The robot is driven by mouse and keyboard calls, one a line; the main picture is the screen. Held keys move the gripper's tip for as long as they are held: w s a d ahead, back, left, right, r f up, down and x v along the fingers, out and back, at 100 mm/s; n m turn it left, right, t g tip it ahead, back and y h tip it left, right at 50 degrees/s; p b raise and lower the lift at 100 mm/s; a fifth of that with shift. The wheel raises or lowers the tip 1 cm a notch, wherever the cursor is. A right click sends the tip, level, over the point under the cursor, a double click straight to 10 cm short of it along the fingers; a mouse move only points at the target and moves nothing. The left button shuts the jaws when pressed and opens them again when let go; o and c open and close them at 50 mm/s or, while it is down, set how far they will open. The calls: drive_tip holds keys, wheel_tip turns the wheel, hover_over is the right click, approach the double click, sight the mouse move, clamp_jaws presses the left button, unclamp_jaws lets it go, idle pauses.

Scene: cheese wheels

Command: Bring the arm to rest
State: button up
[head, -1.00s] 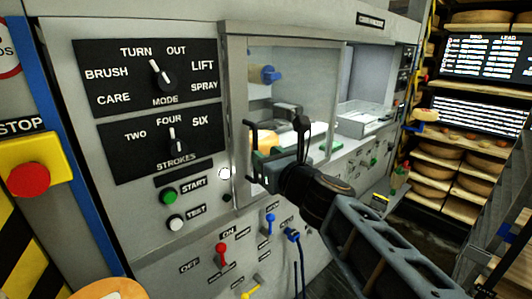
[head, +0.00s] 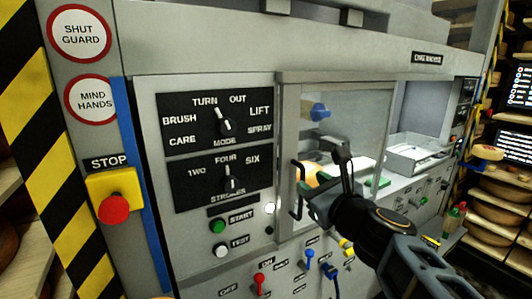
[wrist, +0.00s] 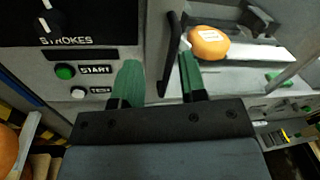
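My gripper (head: 325,190) is in front of the care machine, near the black handle (head: 297,190) of the clear guard (head: 345,125). In the wrist view my gripper (wrist: 158,75) has its two green fingers apart, with nothing between them but the handle (wrist: 172,50) farther off. I cannot tell whether a finger touches the handle. An orange cheese wheel (wrist: 208,42) lies behind the guard, right of the fingers. My arm reaches in from the lower right.
The panel left of the guard has a mode knob (head: 224,125), a strokes knob (head: 232,183), a green start button (head: 217,226) and a white test button (head: 221,250). A red stop button (head: 114,208) is farther left. Coloured levers sit below. Cheese shelves (head: 495,215) stand right.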

drive_tip(key=s+a+f+n+g+p, duration=0.1)
drive_tip(key=s+f+n+g, duration=0.25)
drive_tip(key=f+n, duration=0.4)
drive_tip(key=s+a+f+n+g, duration=0.15)
drive_tip(key=f+n+g, duration=0.35)
drive_tip(key=n, duration=0.6)
drive_tip(key=s+d+f+n+g+h+p, duration=0.4)
drive_tip(key=s+d+f+n+h, duration=0.2)
drive_tip(key=n, duration=0.4)
drive_tip(key=shift+s+d+f+h, duration=0.3)
drive_tip(key=shift+s+d, duration=0.55)
drive_tip(key=shift+s, duration=0.25)
drive_tip(key=shift+o, duration=0.3)
drive_tip(key=shift+g, duration=0.25)
drive_tip(key=shift+a, duration=0.1)
